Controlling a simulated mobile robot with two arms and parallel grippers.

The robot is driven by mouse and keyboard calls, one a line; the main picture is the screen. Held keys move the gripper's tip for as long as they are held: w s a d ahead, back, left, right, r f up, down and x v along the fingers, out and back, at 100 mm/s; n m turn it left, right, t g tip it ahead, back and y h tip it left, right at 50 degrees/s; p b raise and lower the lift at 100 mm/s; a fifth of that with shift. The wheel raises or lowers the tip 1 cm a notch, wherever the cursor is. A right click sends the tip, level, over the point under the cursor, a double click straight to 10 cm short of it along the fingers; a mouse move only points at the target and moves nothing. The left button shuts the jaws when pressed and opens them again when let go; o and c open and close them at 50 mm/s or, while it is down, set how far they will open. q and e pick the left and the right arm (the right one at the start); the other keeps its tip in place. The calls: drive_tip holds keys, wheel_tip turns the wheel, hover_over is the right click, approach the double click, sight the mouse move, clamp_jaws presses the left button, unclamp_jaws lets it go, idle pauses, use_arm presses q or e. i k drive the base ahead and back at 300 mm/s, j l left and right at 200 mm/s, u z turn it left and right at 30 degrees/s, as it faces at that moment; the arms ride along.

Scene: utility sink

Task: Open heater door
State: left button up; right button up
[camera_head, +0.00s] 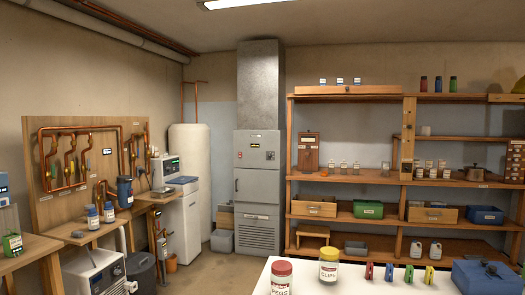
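A tall grey metal cabinet (257,190), which looks like the heater, stands against the back wall, left of the shelving. A wide metal duct (258,84) rises from its top to the ceiling. Its middle door panel (257,186) looks shut, with a small dark handle on its left side. Above that is a panel with a yellow label and red marks, and below it a louvred grille (257,234). Neither of my grippers is in view.
A white table (350,282) with jars, colored clips and a blue box is close in front at the right. Wooden shelves (345,233) hold bins and bottles. A white tank (190,150) and a pipe-board workbench are left. Floor (200,275) before the cabinet is clear.

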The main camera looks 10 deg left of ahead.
sight(261, 186)
drive_tip(key=j, duration=0.7)
drive_tip(key=i+j, duration=0.1)
drive_tip(key=j, duration=0.6)
drive_tip(key=i+j, duration=0.15)
drive_tip(key=j, duration=0.25)
drive_tip(key=i+j, duration=0.2)
drive_tip(key=j, duration=0.2)
drive_tip(key=i+j, duration=0.15)
drive_tip(key=j, duration=0.2)
drive_tip(key=i+j, duration=0.2)
drive_tip(key=j, duration=0.2)
drive_tip(key=i+u, duration=0.15)
drive_tip(key=i, duration=1.3)
drive_tip(key=i+l, duration=0.2)
drive_tip(key=i, duration=0.25)
drive_tip(key=i+l, duration=0.2)
drive_tip(key=i, duration=0.2)
drive_tip(key=i+l, duration=0.2)
drive_tip(key=i, duration=0.25)
drive_tip(key=i+l, duration=0.2)
drive_tip(key=i, duration=0.25)
drive_tip(key=i+l+u, duration=0.1)
drive_tip(key=i, duration=0.35)
drive_tip(key=i+l, duration=0.2)
drive_tip(key=l, duration=0.15)
drive_tip(key=i+l, duration=0.2)
drive_tip(key=l, duration=0.15)
